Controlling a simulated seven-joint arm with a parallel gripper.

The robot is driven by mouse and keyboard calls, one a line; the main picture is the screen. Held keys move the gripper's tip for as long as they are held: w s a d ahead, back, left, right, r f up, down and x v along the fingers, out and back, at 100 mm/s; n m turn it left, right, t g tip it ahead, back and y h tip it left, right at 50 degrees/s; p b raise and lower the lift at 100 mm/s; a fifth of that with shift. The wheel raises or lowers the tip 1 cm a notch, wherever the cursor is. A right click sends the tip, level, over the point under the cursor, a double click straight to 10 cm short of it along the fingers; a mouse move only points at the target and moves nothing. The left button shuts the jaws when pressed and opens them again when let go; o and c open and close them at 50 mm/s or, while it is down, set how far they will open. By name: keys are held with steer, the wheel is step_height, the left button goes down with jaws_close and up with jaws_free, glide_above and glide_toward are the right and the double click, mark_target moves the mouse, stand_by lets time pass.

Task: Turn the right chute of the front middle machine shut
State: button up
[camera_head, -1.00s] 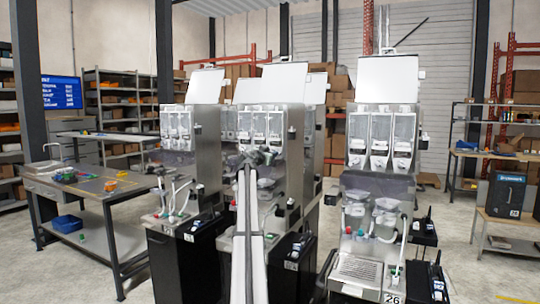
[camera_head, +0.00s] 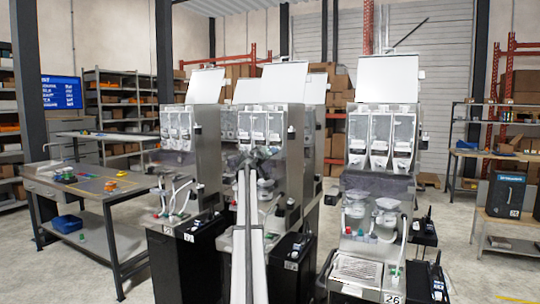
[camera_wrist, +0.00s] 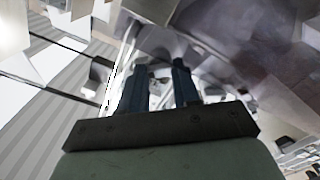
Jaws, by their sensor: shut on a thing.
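The front middle machine (camera_head: 295,150) is a steel dispenser with several clear hoppers in a row and a raised white lid. My gripper (camera_head: 266,154) is at its front, just below the hoppers on the right side. In the wrist view, the two dark fingers of my gripper (camera_wrist: 160,85) are shut on a small pale part, which I take to be the right chute (camera_wrist: 160,74). The fingers hide most of it. In the head view my gripper and arm cover the chute, so its turn angle cannot be told.
A similar machine (camera_head: 381,185) labelled 26 stands to the right, and another (camera_head: 207,150) to the left. A workbench (camera_head: 85,190) is at the left.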

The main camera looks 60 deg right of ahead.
steer(key=shift+n, duration=5)
steer(key=o, duration=1.1)
steer(key=shift+c, duration=0.2)
steer(key=shift+a, duration=0.1)
steer(key=a, duration=0.7)
steer(key=shift+a, duration=0.4)
